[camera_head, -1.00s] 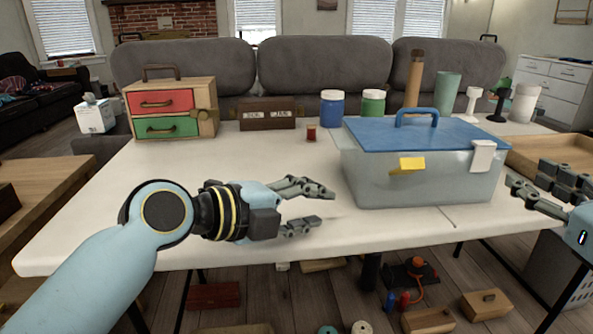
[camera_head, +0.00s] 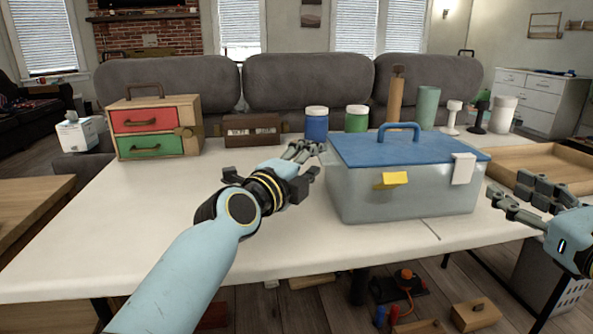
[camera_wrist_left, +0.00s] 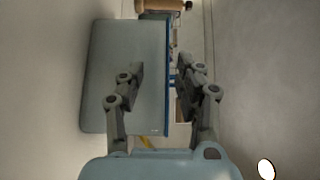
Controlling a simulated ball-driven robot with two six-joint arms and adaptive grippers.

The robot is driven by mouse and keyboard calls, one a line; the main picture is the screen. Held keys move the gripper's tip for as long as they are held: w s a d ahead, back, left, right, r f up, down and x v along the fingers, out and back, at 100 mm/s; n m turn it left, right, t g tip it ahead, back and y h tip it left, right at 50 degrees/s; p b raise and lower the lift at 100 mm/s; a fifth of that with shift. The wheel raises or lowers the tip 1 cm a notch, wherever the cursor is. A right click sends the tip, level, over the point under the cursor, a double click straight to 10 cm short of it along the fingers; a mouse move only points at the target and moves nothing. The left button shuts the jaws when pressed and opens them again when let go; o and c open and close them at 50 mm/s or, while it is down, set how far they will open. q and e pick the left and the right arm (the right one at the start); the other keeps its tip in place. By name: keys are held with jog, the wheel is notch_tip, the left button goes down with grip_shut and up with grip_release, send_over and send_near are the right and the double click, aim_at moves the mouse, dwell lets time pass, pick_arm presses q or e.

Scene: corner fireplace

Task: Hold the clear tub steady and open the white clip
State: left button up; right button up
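The clear tub (camera_head: 350,200) stands on the white table with a blue lid (camera_head: 410,147) and handle on top. The white clip (camera_head: 463,168) is on its front right, hanging over the lid's edge. A yellow clip (camera_head: 391,180) is at the front middle. My left gripper (camera_head: 311,161) is open beside the tub's left end. In the left wrist view its spread fingers (camera_wrist_left: 160,72) are empty, with the tub (camera_wrist_left: 110,45) and lid edge beyond them; contact cannot be told. My right gripper (camera_head: 509,186) is open and empty, right of the tub, near the white clip.
A blue jar (camera_head: 316,125) and a green jar (camera_head: 356,119) stand behind the tub. A drawer box (camera_head: 154,128) is at the back left, beside a dark brown box (camera_head: 251,131). A wooden tray (camera_head: 545,168) lies right of the tub. The table's front left is clear.

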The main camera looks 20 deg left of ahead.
pick_arm(q)
jog(key=shift+w+d, duration=0.15)
jog(key=shift+w, duration=0.55)
grip_shut()
pick_arm(e)
jog(key=shift+c, duration=0.4)
